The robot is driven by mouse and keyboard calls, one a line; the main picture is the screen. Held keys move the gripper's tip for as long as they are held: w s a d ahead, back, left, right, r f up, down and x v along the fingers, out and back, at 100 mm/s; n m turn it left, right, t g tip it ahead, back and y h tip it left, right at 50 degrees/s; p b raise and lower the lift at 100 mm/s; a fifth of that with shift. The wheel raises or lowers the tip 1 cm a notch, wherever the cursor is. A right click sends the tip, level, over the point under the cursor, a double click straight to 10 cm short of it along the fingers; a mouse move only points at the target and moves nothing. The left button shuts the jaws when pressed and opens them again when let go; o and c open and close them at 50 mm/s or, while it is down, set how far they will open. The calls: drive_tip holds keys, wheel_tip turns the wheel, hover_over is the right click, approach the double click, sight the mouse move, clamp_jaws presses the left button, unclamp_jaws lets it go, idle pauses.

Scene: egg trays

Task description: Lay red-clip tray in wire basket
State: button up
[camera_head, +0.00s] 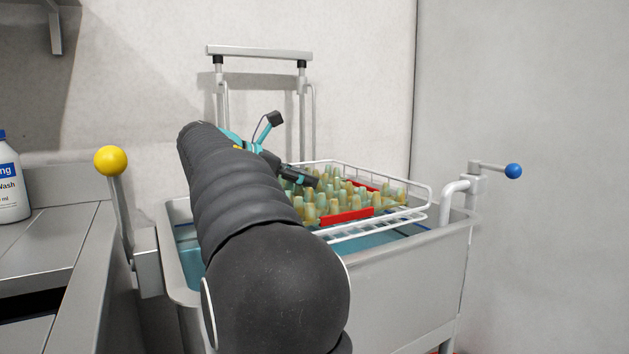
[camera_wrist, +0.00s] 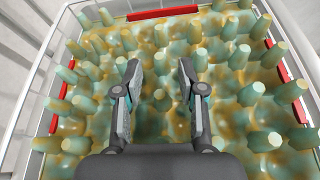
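The red-clip tray (camera_head: 332,197) is mottled green and amber, with rows of upright pegs and red clips on its edges. It lies inside the white wire basket (camera_head: 429,194), and the wrist view shows the tray (camera_wrist: 235,92) framed by the basket's wires (camera_wrist: 52,42). My gripper (camera_head: 312,181) is over the tray's left part in the head view. In the wrist view my gripper (camera_wrist: 160,70) has its two fingers apart above the pegs, with nothing held between them. My arm hides the tray's near left side.
The basket sits over a grey metal tank (camera_head: 410,275) holding blue liquid (camera_head: 190,250). A metal frame (camera_head: 260,51) stands behind it. A lever with a yellow knob (camera_head: 110,160) is at left, one with a blue knob (camera_head: 513,171) at right. A bottle (camera_head: 10,185) stands on the left counter.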

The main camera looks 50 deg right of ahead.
drive_tip(key=v, duration=0.7)
drive_tip(key=shift+a+r+p, duration=0.15)
drive_tip(key=shift+a+p, duration=0.1)
drive_tip(key=shift+p, duration=0.15)
idle(0.8)
